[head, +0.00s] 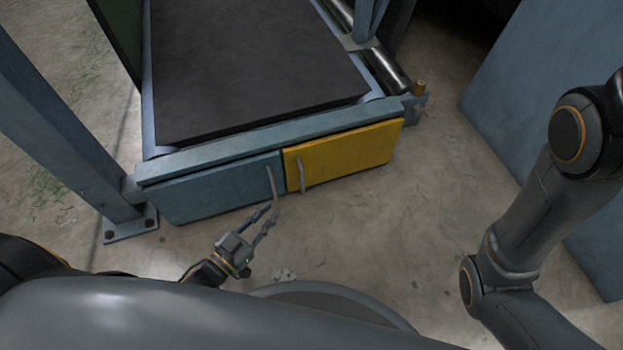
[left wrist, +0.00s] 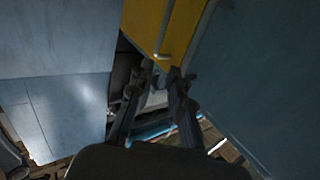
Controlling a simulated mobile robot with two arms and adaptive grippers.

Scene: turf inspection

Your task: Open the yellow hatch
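The yellow hatch (head: 345,155) is on the front of the conveyor frame, right of a blue hatch (head: 215,190). It looks shut in the head view. Its grey handle (head: 301,176) is near its left edge. My left gripper (head: 271,208) is below the blue hatch's handle (head: 270,182), left of and below the yellow hatch's handle. Its two fingers are apart, with nothing seen between them. The left wrist view shows the yellow hatch (left wrist: 163,20) and its handle just beyond the fingertips (left wrist: 163,72). Contact cannot be told. My right gripper is out of view.
A dark conveyor belt (head: 250,60) lies above the hatches. A blue post (head: 60,120) stands at the left, bolted to the floor. A large blue panel (head: 535,90) stands at the right. The concrete floor (head: 400,240) in front of the yellow hatch is clear.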

